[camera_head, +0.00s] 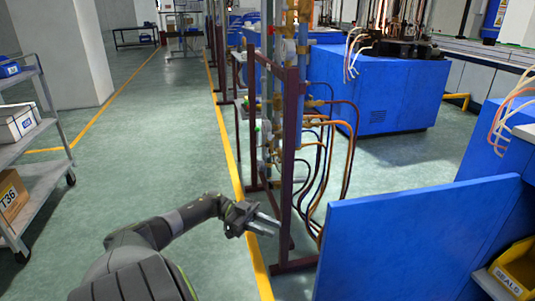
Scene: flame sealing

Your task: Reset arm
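My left gripper (262,224) is in the head view, low and near the middle. Its arm comes in from the bottom left, bent at the elbow. The fingers point right, toward the dark red pipe frame, and hold nothing that I can see. The fingers look close together, but at this size I cannot tell whether they are open or shut. My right arm and gripper do not show.
A dark red frame (289,150) with pipes and hoses stands just beyond my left gripper. A blue panel (415,240) blocks the lower right. A yellow bin (520,268) sits at the right edge, a grey shelf cart (35,140) at left. Green floor between is clear.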

